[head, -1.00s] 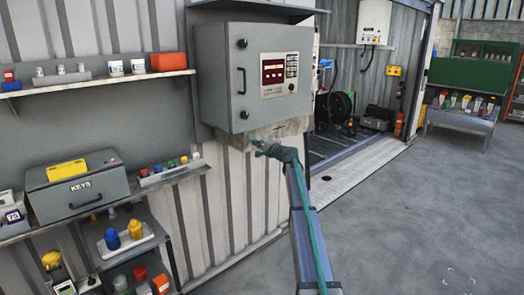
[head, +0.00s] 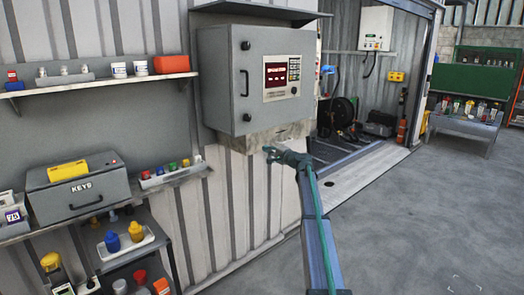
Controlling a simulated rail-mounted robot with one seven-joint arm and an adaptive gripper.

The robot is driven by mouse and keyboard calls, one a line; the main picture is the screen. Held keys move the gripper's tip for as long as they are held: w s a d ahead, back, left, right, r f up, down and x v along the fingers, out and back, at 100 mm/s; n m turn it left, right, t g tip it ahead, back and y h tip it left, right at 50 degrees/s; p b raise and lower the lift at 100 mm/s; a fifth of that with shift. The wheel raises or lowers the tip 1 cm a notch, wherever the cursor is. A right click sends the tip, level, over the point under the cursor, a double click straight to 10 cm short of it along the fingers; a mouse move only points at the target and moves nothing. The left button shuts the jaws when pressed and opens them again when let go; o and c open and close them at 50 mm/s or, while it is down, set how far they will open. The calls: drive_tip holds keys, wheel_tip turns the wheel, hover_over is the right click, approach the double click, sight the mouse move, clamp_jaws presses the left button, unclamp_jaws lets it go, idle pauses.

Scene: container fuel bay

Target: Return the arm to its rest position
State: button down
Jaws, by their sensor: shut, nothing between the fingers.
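My gripper (head: 268,153) is at the end of my arm, in the middle of the head view. It is small and dark green, and its fingers are together with nothing held. It points left, just below the grey control cabinet (head: 217,85) on the corrugated wall. I see no contact between the gripper and the cabinet, though the distance in depth is hard to tell. My arm reaches up from the bottom of the picture, with a green hose along it.
A shelf (head: 120,82) with small containers, a grey KEYS box (head: 60,201) and a lower rack (head: 150,262) stand on the left. An open bay with a hose reel (head: 338,113) lies behind. The concrete floor (head: 430,215) on the right is clear.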

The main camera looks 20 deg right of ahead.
drive_tip(key=b+v, duration=0.1)
drive_tip(key=v, duration=0.7)
drive_tip(key=s+a+f+n+g+h, duration=0.1)
drive_tip(key=s+a+f+n+g, duration=0.25)
drive_tip(key=s+a+f, duration=0.9)
drive_tip(key=s+a+f+n+g, duration=0.15)
drive_tip(key=s+f+g, duration=0.5)
drive_tip(key=f, duration=1.35)
drive_tip(key=s+a+f+n+g+h, duration=0.1)
drive_tip(key=s+a+f+n+g, duration=0.35)
drive_tip(key=s+f, duration=0.9)
drive_tip(key=s+a+f+g+h, duration=0.1)
drive_tip(key=s+a+f+g, duration=0.1)
drive_tip(key=s+a+f, duration=0.5)
drive_tip(key=s+a+f+g, duration=0.2)
drive_tip(key=s+f, duration=0.4)
drive_tip(key=s, duration=0.4)
drive_tip(key=s+a+f+n+g+h+p, duration=0.1)
drive_tip(key=s+a+f+n+g, duration=0.1)
drive_tip(key=s, duration=1.2)
drive_tip(key=s+a+f+n+g+h, duration=0.2)
drive_tip(key=s+a+f+g, duration=0.1)
drive_tip(key=s, duration=1.1)
drive_tip(key=shift+s+a+p, duration=0.2)
drive_tip(key=shift+s+p, duration=0.1)
drive_tip(key=shift+p, duration=0.05)
drive_tip(key=c, duration=1.9)
unclamp_jaws()
drive_tip(key=shift+n, duration=0.25)
